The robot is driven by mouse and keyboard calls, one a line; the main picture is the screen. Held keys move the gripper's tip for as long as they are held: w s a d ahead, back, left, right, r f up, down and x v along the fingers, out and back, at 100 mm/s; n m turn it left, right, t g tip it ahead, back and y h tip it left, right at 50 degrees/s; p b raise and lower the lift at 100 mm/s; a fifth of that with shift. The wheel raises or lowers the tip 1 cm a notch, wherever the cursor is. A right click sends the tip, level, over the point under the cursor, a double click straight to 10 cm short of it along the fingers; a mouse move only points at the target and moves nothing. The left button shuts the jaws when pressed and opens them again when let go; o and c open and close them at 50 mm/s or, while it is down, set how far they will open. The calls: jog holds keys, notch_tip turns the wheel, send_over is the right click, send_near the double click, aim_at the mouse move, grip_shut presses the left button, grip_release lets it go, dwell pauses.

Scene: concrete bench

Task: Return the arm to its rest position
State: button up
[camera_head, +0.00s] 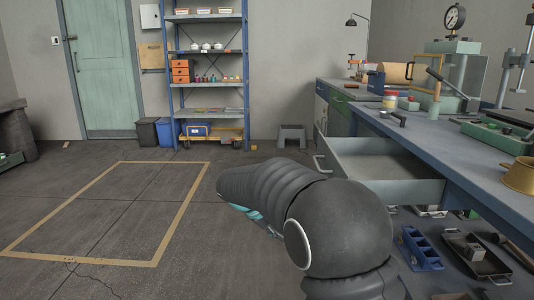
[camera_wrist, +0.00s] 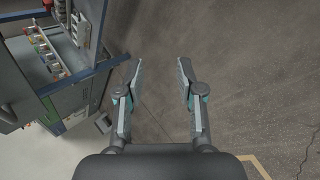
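My arm shows in the head view as a dark, ribbed form reaching from the bottom right toward the middle of the floor. My gripper (camera_wrist: 158,68) is in the wrist view, with its two fingers spread apart. Nothing is between the fingers, only grey floor behind them. In the head view the gripper is mostly hidden by my arm; a small teal part shows under the forearm.
A drawer (camera_head: 390,190) of the bench (camera_head: 450,142) stands pulled out, to the right of and behind my arm. A blue organiser (camera_head: 421,249) and a dark tray (camera_head: 482,262) sit below. Floor (camera_head: 120,215) at left is clear, with a taped rectangle.

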jog(key=s+d+r+m+y+p, duration=0.2)
jog(key=s+d+r, duration=0.1)
jog(key=s, duration=0.8)
jog(key=s+d+r+m+t+y+p, duration=0.1)
jog(key=s+d+r+m+y+p, duration=0.1)
jog(key=s, duration=1)
jog(key=s+d+r+m+t+y+p, duration=0.1)
jog(key=s+d+r+m+y, duration=0.2)
jog(key=s, duration=0.9)
jog(key=shift+d+r+p, duration=0.4)
jog(key=shift+d+r, duration=0.55)
jog(key=shift+d, duration=0.65)
